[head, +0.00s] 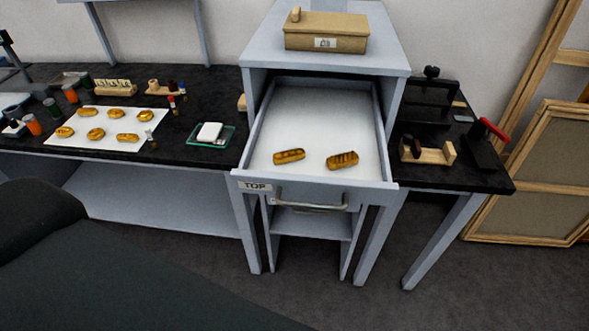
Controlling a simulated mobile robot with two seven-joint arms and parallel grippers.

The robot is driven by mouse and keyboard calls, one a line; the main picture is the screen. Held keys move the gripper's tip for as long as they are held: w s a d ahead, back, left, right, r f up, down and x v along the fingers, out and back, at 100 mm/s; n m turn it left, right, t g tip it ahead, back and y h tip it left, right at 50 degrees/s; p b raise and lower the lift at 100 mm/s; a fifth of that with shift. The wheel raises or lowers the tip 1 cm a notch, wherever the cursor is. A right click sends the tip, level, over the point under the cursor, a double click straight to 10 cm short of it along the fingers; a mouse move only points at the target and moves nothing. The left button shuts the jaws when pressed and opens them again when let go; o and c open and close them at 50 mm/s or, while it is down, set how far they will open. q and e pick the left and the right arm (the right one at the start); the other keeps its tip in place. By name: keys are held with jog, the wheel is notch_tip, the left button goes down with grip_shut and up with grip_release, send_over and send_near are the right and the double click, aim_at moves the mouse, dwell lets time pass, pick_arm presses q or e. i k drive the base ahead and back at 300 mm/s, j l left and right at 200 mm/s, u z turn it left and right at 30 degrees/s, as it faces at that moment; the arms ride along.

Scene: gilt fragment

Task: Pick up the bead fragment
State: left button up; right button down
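Two gilt fragments lie apart in the open top drawer (300,120), near its front. The left fragment (289,156) is a short golden bar with a few round marks along it, perhaps beads. The right fragment (342,160) is a similar bar with close ridges across it. Which one is the bead fragment is hard to tell at this size. Several more gilt pieces, such as one round piece (96,134), lie on a white sheet (75,144) on the left bench. Neither gripper is in view.
The drawer front has a "TOP" label and a metal handle (311,203). A labelled wooden box (326,33) stands on the cabinet. A green-edged tray (211,136) with a white block sits left. A wooden cradle (427,151) and red-handled tool (484,142) stand right. Most of the drawer floor is clear.

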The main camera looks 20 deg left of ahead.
aim_at(285, 157)
jog(key=k+j+z, duration=0.5)
jog(key=j+z, duration=0.25)
jog(key=k+j+z, duration=0.2)
jog(key=k+z, duration=0.15)
